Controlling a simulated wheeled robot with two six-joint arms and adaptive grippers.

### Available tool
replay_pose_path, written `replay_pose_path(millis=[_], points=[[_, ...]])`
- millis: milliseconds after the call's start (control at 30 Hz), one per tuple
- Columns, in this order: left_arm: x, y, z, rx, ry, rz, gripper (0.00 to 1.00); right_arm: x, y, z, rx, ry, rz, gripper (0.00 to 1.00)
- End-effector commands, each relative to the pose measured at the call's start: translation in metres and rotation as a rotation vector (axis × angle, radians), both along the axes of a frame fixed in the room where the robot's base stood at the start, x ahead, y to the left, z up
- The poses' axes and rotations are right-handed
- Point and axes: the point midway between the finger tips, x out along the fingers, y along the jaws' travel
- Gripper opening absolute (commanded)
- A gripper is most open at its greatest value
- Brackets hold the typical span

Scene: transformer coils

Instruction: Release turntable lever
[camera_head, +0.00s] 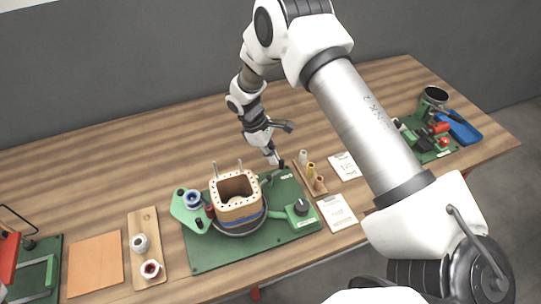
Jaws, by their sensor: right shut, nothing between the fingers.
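The turntable (232,231) is a dark round disc on a green base plate (206,256) in the middle of the table. A square, rounded coil former (236,190) with a hollow centre stands on it, with blue at its lower part. A small grey-green lever-like part (276,178) lies at the back right of the turntable; I cannot tell its exact shape. My right gripper (277,161) points down, shut and empty, close above this part. I cannot tell whether they touch. My left gripper is not in view.
A green block with a black knob (301,207) sits at the plate's right. Bobbins stand on a wooden strip (320,190) beside paper cards (337,212). A blue tray (458,128) is far right. The table's back left is clear.

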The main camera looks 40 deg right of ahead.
Motion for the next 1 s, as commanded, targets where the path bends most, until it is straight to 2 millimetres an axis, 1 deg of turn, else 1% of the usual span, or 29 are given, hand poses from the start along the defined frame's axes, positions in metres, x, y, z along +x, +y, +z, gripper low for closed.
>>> replay_pose_path(millis=[400, 600, 800, 1000], points=[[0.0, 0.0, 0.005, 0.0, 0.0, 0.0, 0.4, -0.014, -0.009, 0.001, 0.0, 0.0, -0.372, 0.0], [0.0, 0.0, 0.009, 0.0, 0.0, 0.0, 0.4, -0.02, -0.01, 0.001, 0.0, 0.0, -0.521, 0.0], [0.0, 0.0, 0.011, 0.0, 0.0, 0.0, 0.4, -0.025, -0.011, 0.0, 0.0, 0.0, -0.622, 0.0], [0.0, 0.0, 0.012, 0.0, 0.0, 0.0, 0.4, -0.027, -0.011, 0.0, 0.0, 0.001, -0.67, 0.0]])
